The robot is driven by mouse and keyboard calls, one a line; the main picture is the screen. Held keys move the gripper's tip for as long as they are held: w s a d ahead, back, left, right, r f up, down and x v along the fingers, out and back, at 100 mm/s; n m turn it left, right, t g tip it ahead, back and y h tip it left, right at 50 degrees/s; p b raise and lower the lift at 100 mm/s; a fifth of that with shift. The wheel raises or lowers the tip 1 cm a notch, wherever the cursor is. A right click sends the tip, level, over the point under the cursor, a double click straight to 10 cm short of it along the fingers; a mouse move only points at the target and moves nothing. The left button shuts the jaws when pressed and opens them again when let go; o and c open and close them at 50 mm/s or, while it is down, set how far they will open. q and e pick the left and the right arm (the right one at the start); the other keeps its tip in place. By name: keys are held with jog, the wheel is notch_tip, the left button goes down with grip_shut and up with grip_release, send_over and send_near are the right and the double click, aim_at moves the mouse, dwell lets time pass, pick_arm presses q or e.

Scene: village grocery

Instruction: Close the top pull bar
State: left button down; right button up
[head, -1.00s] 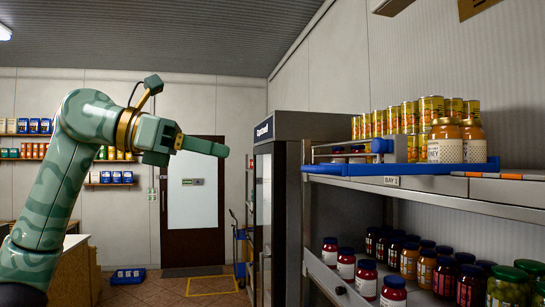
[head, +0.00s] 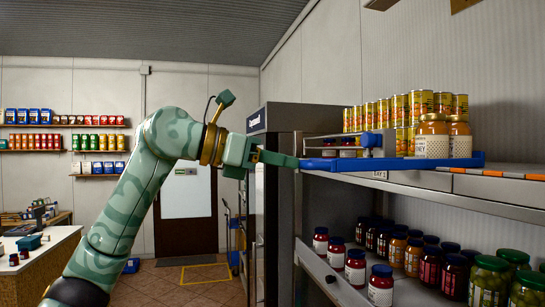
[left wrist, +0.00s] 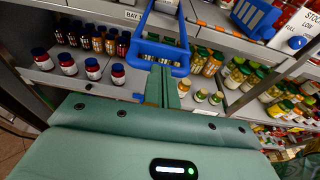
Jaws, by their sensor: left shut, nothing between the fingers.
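The top pull bar is a blue-framed pull-out piece (head: 400,164) at the top shelf, with a thin grey rail and a blue knob (head: 371,139) above it. In the left wrist view its blue looped front (left wrist: 160,50) sticks out over the lower shelf. My left gripper (head: 296,161) is shut and empty, its fingertips at the near left end of the blue frame. In the left wrist view the shut fingers (left wrist: 163,84) reach the front of the blue loop, apparently touching it; exact contact is hard to tell. My right gripper is not in view.
Honey jars (head: 432,136) and yellow cans (head: 384,115) stand on the top shelf. A glass-door fridge (head: 262,200) stands left of the shelf.

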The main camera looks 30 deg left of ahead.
pick_arm(q)
jog(key=shift+a, duration=0.15)
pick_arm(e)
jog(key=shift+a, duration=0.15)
